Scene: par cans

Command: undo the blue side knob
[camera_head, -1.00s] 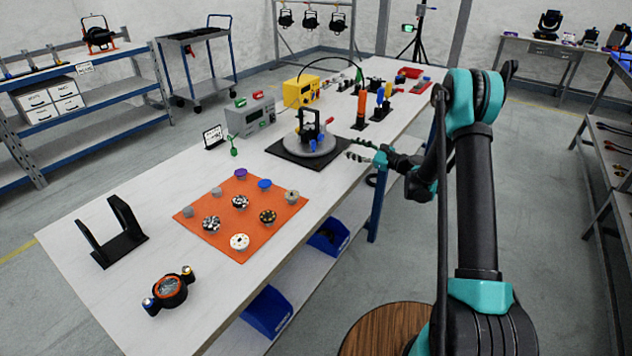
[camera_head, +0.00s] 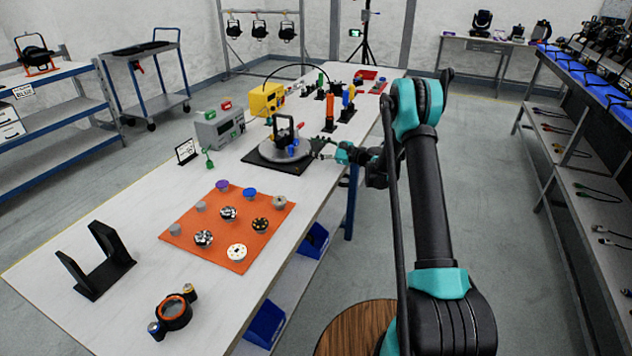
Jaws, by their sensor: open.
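A round grey turntable (camera_head: 272,158) sits on a black mat (camera_head: 251,158) at mid-table. A black U-shaped fixture (camera_head: 283,132) stands upright on it. A small blue part (camera_head: 292,149) shows low on the fixture's near right side; it looks like a knob but is too small to be sure. A small red part is on the fixture's right arm. My gripper (camera_head: 325,149) is open and empty at the turntable's right edge, its fingers pointing left towards the blue part. I cannot tell whether it touches anything.
An orange mat (camera_head: 187,242) with several round pieces lies nearer. A black bracket (camera_head: 95,271) and a black ring with two side knobs (camera_head: 173,313) are at the near end. A grey box (camera_head: 219,128), a yellow box (camera_head: 266,99) and upright coloured tools (camera_head: 347,97) stand beyond.

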